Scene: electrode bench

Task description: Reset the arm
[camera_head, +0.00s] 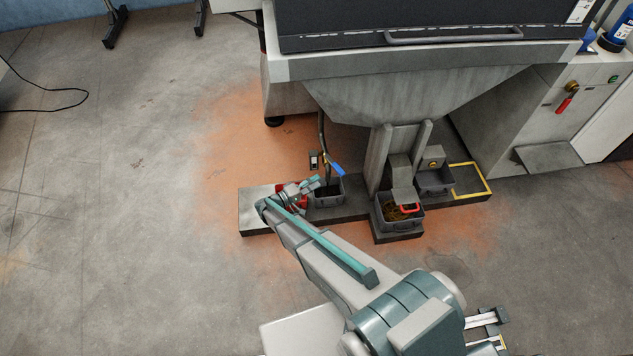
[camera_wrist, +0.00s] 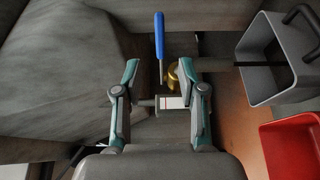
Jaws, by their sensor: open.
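My gripper (camera_head: 308,186) is at the end of my arm, low in front of the machine and beside a grey bin (camera_head: 328,190) on the floor platform. In the wrist view my gripper (camera_wrist: 159,76) has its two fingers spread, with nothing held between them. A blue handle (camera_wrist: 158,35) and a brass fitting (camera_wrist: 173,77) lie beyond the fingertips. I cannot tell how far away they are. The blue handle also shows in the head view (camera_head: 337,169), just above the grey bin.
A red bin (camera_wrist: 292,150) stands close to the right of my gripper in the wrist view, below a grey bin (camera_wrist: 270,62). Another bin (camera_head: 400,222) with brownish contents stands under the machine's hopper (camera_head: 400,95). A yellow outline (camera_head: 484,180) marks the platform's right end.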

